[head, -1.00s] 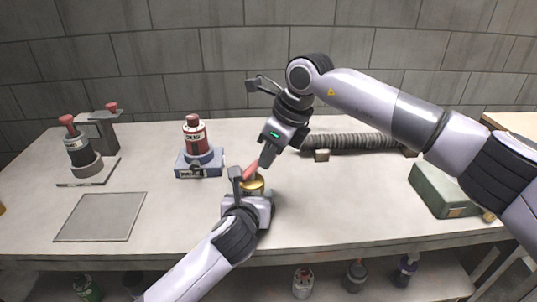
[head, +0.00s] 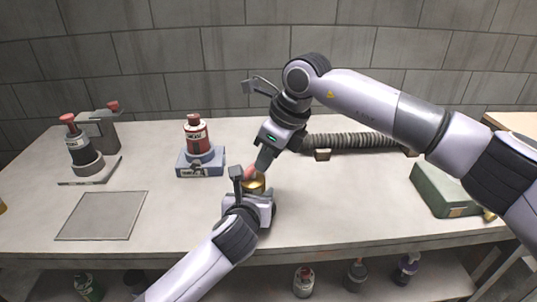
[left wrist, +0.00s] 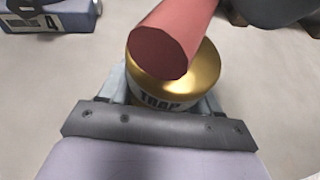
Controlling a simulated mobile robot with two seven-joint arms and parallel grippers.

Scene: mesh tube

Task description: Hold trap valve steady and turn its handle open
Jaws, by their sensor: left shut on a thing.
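The trap valve has a gold, round body (left wrist: 177,85) with a dark label reading "TRAP" and a red handle (left wrist: 172,38) across its top. In the head view the gold body (head: 257,185) and red handle (head: 249,172) show just beyond my left wrist. My left gripper (head: 252,190) is shut on the gold body, with a finger on each side in the left wrist view. My right gripper (head: 264,163) reaches down beside the red handle, at or very near it. Its dark tip (left wrist: 275,10) shows at the upper right in the left wrist view; its finger gap is hidden.
A blue-grey block with a red-and-white bottle (head: 197,140) stands behind left. A ribbed hose (head: 355,141) lies behind right; a green box (head: 445,188) sits right.

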